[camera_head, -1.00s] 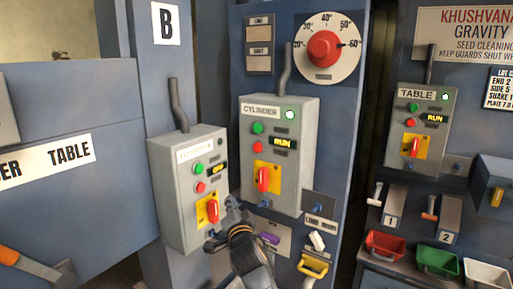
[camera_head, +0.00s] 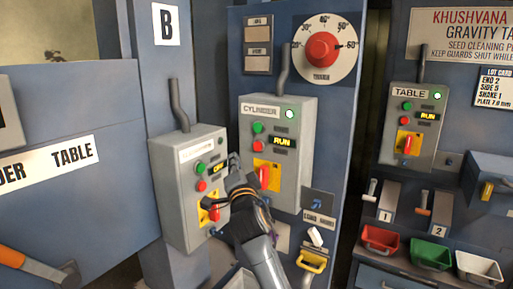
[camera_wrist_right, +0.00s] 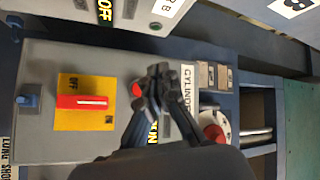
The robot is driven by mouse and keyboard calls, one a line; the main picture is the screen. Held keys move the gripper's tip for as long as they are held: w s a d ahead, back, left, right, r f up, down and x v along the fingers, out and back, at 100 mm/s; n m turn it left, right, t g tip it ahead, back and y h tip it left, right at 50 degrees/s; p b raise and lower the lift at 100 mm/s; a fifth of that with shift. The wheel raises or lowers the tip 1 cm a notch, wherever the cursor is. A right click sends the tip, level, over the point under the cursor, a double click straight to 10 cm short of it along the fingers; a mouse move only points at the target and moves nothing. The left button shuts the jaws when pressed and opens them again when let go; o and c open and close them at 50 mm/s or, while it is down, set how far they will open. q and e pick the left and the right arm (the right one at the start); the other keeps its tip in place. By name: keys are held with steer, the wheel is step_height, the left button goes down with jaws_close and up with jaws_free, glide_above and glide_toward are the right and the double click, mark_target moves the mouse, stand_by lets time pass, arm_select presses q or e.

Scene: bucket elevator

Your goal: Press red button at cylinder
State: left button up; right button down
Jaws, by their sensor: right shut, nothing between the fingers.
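The grey CYLINDER box (camera_head: 299,160) has a green button, a lit green lamp and a display reading RUN. Its red button (camera_head: 257,142) sits below the green one, above a red switch handle on a yellow plate. My right gripper (camera_head: 234,160) is shut and empty, in front of the lower left edge of this box, just left of and below the red button in the head view. In the right wrist view the red button (camera_wrist_right: 137,90) shows beside the shut fingertips (camera_wrist_right: 166,72), partly covered by them. Contact cannot be told. My left gripper is not in view.
Another grey box (camera_head: 178,185) reading OFF stands close on the left. A red dial (camera_head: 323,48) is above the CYLINDER box. The TABLE box (camera_head: 425,110) and red, green and white bins (camera_head: 431,255) are at right. A yellow handle (camera_head: 312,262) is below.

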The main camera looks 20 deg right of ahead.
mark_target(253, 145)
steer(key=shift+w+d, duration=0.85)
steer(key=shift+d, duration=0.25)
steer(key=shift+w+d, duration=0.85)
steer(key=shift+d, duration=0.25)
steer(key=shift+w+d, duration=0.85)
steer(key=shift+d, duration=0.25)
steer(key=shift+w+d, duration=0.25)
steer(key=shift+d, duration=0.05)
steer(key=shift+w+d, duration=0.3)
steer(key=shift+d, duration=0.15)
steer(key=shift+s+a, duration=0.1)
steer(key=shift+a, duration=0.05)
steer(key=shift+s+a, duration=0.5)
steer(key=shift+a, duration=0.05)
